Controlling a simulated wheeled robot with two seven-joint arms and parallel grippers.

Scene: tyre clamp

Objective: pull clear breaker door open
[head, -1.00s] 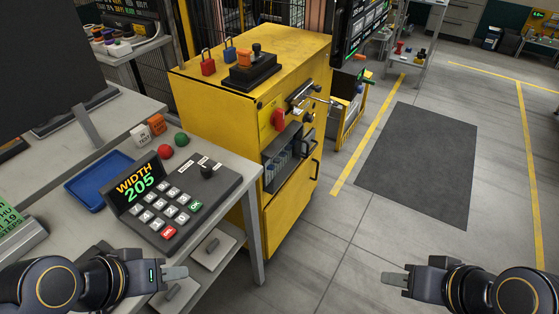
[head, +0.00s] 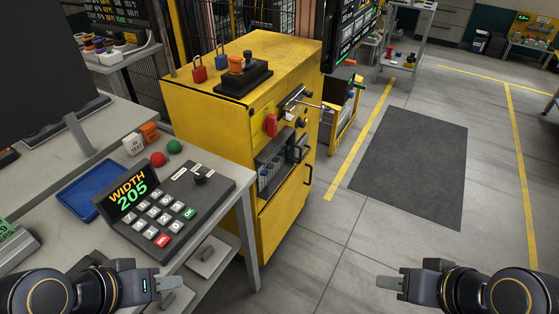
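The clear breaker door (head: 272,172) is on the side face of the yellow cabinet (head: 205,118), with breakers dimly visible behind it. It looks closed, but I cannot be sure. A dark handle (head: 301,148) stands at its right side. My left gripper (head: 178,280) is low at the left, in front of the desk, well short of the cabinet. My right gripper (head: 383,282) is low at the right over open floor, also far from the door. Both hold nothing visible; their fingers show edge-on, so their opening is unclear.
A red switch handle (head: 271,125) and a metal lever (head: 297,99) sit above the door. The grey desk (head: 235,192) with a keypad console (head: 165,205) stands left of the cabinet. A dark mat (head: 412,160) lies on the floor at right, with free floor around it.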

